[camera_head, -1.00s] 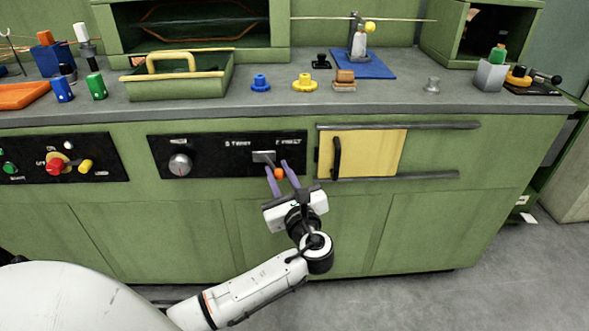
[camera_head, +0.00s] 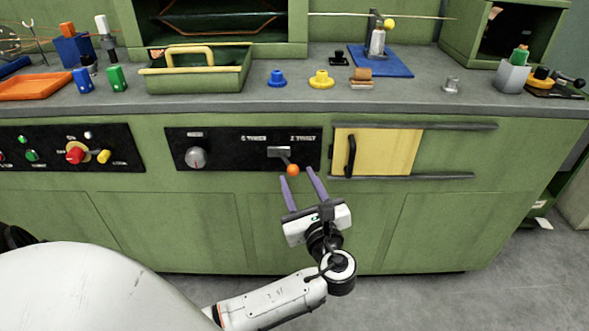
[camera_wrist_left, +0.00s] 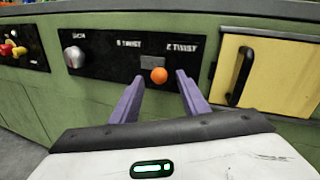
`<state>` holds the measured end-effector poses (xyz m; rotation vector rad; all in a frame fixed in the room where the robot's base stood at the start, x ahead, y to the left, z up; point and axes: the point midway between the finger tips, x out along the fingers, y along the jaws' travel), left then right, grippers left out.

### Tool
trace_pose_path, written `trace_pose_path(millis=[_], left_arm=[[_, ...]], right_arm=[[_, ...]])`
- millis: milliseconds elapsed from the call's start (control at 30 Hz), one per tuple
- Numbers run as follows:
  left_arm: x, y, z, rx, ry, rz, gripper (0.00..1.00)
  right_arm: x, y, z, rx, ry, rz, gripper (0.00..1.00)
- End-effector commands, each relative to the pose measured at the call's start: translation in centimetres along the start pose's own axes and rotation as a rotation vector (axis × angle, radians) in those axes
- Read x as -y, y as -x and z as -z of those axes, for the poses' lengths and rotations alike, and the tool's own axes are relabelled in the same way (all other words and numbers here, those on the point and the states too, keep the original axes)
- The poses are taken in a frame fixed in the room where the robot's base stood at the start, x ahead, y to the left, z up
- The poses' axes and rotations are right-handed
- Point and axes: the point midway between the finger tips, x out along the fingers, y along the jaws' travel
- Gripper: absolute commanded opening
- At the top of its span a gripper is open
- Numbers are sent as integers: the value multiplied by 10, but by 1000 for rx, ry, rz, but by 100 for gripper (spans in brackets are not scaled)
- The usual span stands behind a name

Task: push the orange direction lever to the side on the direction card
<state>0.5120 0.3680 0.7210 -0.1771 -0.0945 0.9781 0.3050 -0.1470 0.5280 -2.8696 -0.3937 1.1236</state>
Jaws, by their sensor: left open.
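The orange ball knob of the direction lever (camera_head: 292,169) sticks out from a grey slot plate on the black direction card (camera_head: 226,158). In the left wrist view the orange knob (camera_wrist_left: 158,75) shows in the gap between the fingers. My right gripper is not in view.
A grey dial (camera_head: 196,158) is on the card's left. A yellow door (camera_head: 388,151) with a black handle is close on the right. The counter above holds a green tray (camera_head: 197,84) and several small parts. The cabinet front below is clear.

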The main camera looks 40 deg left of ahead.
Motion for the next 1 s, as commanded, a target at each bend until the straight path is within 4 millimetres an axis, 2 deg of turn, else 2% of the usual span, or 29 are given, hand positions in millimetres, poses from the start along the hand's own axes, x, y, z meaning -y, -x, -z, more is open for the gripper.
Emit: trace_pose_path(millis=[100, 333, 1000], left_arm=[[0, 24, 0, -4, 0, 0, 41], [0, 51, 0, -1, 0, -1, 41], [-1, 55, 3, -19, 11, 5, 41]], right_arm=[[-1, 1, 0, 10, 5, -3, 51], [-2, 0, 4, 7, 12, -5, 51], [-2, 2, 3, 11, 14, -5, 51]])
